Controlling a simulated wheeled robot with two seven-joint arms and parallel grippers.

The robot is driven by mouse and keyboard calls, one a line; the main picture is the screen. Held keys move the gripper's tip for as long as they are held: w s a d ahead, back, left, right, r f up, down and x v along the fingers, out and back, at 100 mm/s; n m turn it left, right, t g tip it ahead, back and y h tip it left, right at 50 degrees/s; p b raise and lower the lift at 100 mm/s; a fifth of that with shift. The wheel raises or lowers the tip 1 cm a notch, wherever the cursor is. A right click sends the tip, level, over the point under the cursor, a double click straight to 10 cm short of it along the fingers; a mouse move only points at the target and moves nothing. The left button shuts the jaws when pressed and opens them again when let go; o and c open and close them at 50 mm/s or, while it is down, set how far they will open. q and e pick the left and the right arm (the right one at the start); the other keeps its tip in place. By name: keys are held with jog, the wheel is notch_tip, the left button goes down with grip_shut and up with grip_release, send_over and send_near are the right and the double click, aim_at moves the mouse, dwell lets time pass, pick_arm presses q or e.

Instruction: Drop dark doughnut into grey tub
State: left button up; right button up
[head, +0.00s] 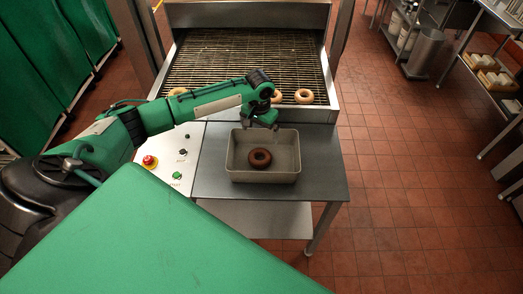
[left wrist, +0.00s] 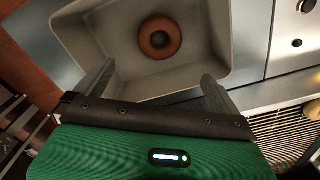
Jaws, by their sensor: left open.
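The dark doughnut (head: 260,158) lies flat on the floor of the grey tub (head: 265,176), a little left of its middle. In the left wrist view the doughnut (left wrist: 160,37) shows inside the tub (left wrist: 97,40), beyond my fingertips. My left gripper (head: 262,122) is above the tub's back edge. My right gripper is not in view.
The tub stands on a steel table (head: 318,180) in front of a wire conveyor (head: 240,62). Several pale doughnuts, one at the right (head: 304,96), lie on the conveyor's near end. A control panel with a red button (head: 149,161) is left of the tub.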

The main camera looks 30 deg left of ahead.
pick_arm(q)
notch_tip(320, 180, up, 13)
jog(key=b, duration=0.2)
jog(key=shift+b, duration=0.4)
